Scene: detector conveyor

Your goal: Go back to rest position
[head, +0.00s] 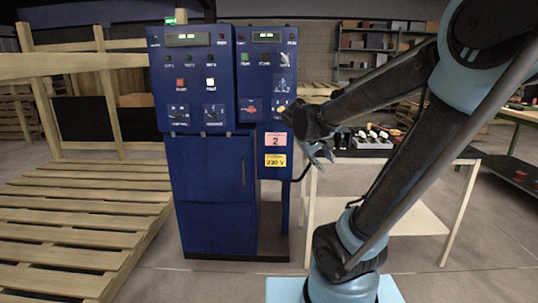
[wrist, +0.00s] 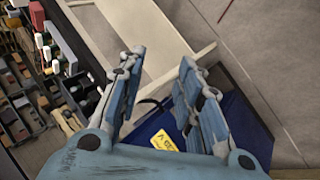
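My arm reaches in from the right in the head view, with my gripper (head: 318,153) hanging in front of the right edge of the blue control cabinet (head: 212,180). In the wrist view my gripper (wrist: 162,62) has its two blue fingers spread apart with nothing between them. The cabinet (wrist: 248,125) shows behind and right of the fingers there. Its yellow label (wrist: 165,142) is partly hidden by a finger. In the head view the cabinet carries a pink "2" label (head: 275,139) and a yellow "230 V" label (head: 275,160).
A worktable (head: 440,160) with small parts and trays (head: 372,138) stands right of the cabinet, behind my arm. Wooden pallets (head: 75,215) lie at the left. Shelves (head: 375,45) stand at the back. Another table (head: 525,117) is at the far right. The front centre floor is open.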

